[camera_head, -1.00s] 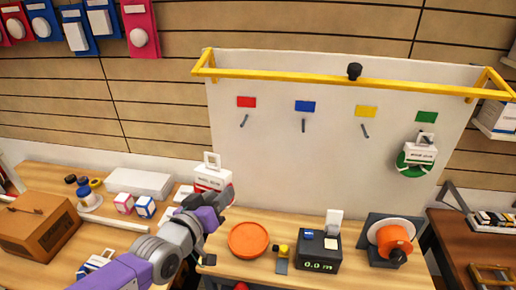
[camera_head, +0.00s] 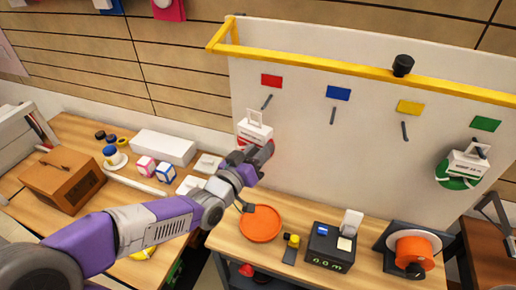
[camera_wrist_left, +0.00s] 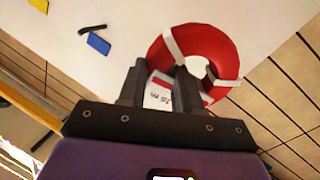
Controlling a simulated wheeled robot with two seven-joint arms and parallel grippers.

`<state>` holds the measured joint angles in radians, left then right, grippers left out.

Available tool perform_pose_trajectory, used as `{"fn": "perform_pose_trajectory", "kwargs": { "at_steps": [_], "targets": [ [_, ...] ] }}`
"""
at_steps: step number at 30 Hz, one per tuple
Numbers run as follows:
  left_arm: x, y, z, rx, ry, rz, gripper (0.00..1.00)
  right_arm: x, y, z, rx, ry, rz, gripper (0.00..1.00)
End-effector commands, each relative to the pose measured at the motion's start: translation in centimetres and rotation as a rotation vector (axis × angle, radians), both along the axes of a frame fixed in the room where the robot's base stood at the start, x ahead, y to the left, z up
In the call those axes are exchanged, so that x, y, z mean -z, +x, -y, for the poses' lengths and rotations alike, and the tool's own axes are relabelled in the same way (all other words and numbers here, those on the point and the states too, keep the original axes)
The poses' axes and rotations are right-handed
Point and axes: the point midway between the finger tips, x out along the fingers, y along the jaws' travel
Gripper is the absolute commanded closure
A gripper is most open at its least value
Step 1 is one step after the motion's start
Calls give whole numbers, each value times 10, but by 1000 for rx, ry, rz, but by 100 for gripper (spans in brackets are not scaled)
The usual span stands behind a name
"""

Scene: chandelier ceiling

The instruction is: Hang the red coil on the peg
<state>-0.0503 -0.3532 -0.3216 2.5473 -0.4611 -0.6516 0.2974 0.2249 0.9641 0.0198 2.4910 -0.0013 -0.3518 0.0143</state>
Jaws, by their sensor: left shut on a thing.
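The red coil (camera_wrist_left: 222,52) with white bands shows large in the left wrist view. My left gripper (camera_wrist_left: 160,82) is shut on it, with a white label between the fingers. In the head view the left gripper (camera_head: 262,152) holds the coil in front of the white board. There its white card with a square loop (camera_head: 256,130) hides most of the coil. The peg under the red tag (camera_head: 266,102) is bare and just above the card. The red tag (camera_head: 271,81) is above that peg. My right gripper is not in view.
Bare pegs sit under the blue (camera_head: 338,93) and yellow tags (camera_head: 410,107). A green coil (camera_head: 458,183) hangs under the green tag. A yellow rail (camera_head: 360,68) crosses the board top. Below are an orange dish (camera_head: 260,223), a black meter (camera_head: 330,247) and an orange spool (camera_head: 413,250).

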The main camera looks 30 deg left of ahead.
Motion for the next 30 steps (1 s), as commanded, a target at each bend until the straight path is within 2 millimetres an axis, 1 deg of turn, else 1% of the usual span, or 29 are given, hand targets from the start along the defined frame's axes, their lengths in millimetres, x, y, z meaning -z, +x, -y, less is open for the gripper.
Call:
{"fn": "perform_pose_trajectory", "kwargs": {
  "at_steps": [21,30],
  "targets": [
    [3,43,-10,0,1,3,100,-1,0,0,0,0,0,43],
    [3,60,-14,1,3,3,100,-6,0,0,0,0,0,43]
  ]
}}
